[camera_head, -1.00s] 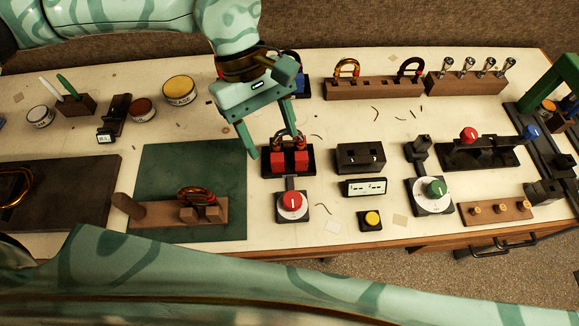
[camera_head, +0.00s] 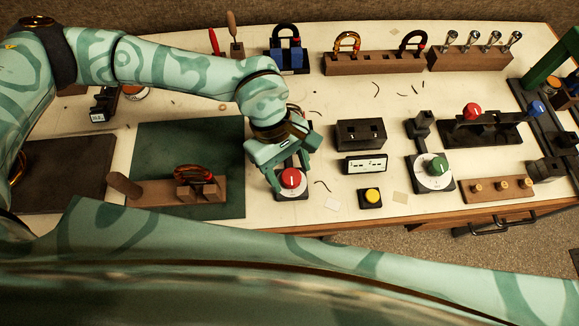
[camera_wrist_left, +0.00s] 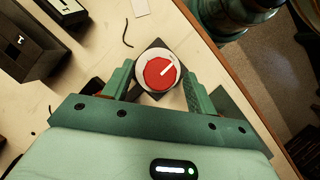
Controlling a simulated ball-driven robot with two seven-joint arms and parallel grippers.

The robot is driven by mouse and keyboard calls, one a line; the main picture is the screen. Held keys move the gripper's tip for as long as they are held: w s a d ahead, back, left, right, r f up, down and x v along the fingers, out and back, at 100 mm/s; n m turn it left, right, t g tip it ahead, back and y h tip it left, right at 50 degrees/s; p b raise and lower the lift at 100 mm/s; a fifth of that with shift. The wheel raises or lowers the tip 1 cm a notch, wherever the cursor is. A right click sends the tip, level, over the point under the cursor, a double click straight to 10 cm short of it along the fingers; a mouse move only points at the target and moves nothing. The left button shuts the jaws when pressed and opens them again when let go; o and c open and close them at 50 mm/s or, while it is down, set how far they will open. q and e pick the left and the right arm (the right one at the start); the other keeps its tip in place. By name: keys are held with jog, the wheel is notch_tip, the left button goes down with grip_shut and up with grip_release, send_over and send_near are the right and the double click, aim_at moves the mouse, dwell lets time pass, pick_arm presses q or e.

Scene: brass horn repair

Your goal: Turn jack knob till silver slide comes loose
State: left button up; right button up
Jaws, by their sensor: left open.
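The red knob (camera_head: 291,177) sits on a round white dial on a dark base near the front of the bench. It also shows in the left wrist view (camera_wrist_left: 160,73), with a pale pointer line towards the upper right. My left gripper (camera_head: 288,174) is open over the knob, a finger on either side. In the wrist view the knob lies between the fingertips with gaps, and I see no grip on it. The red-block jack behind the knob and the slide in it are mostly hidden by my left wrist. My right gripper is not in view.
A dark two-slot block (camera_head: 360,134), a small display (camera_head: 365,164) and a yellow button (camera_head: 371,195) stand right of the knob. A green-knob dial (camera_head: 437,167) is further right. A green mat (camera_head: 160,150) with a wooden stand lies left. The bench's front edge is close.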

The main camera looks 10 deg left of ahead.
pick_arm(q)
jog(key=shift+f, duration=0.1)
jog(key=c, duration=1)
jog(key=shift+d, duration=0.1)
